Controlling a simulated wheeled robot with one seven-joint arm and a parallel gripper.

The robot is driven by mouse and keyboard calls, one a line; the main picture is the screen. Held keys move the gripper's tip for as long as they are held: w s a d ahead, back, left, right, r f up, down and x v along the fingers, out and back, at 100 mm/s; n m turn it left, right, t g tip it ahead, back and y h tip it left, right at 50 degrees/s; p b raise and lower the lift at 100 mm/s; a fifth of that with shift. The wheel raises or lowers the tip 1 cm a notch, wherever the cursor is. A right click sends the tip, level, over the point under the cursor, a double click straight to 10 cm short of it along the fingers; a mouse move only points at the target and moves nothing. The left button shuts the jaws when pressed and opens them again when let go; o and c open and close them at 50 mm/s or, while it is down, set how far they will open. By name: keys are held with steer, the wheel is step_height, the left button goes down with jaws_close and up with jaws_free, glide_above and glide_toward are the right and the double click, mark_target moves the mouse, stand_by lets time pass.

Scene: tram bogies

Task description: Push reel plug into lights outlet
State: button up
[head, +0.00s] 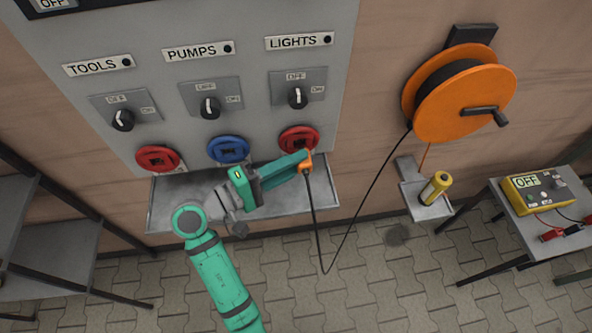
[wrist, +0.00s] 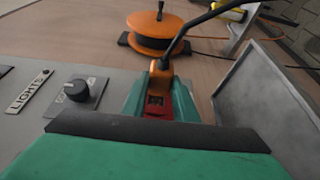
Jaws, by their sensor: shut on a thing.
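The orange reel plug (head: 307,163) is held in my gripper (head: 301,161), whose jaws are shut on it. Its black cable hangs down and loops up to the reel. The plug is just below and beside the red lights outlet (head: 297,138), under the LIGHTS label (head: 299,41). My gripper partly covers the outlet's lower edge. In the wrist view the plug (wrist: 160,78) sits between the teal fingers, with a red patch with dark marks next to it. I cannot tell whether the plug touches the outlet.
The orange cable reel (head: 430,100) is on the wall at right. The lights switch (head: 298,97) is above its outlet. The blue pumps outlet (head: 228,149) and red tools outlet (head: 157,158) are to the left. A grey tray (head: 325,193) juts out below the panel.

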steer(key=shift+w+a, duration=0.15)
steer(key=shift+w, duration=0.65)
steer(key=shift+w, duration=0.4)
stand_by(2.1)
steer(key=o, duration=1.1)
steer(key=shift+c, duration=0.2)
steer(key=shift+a, duration=0.1)
steer(key=v, duration=1)
steer(key=shift+s+a, duration=0.25)
steer(key=shift+a, duration=0.1)
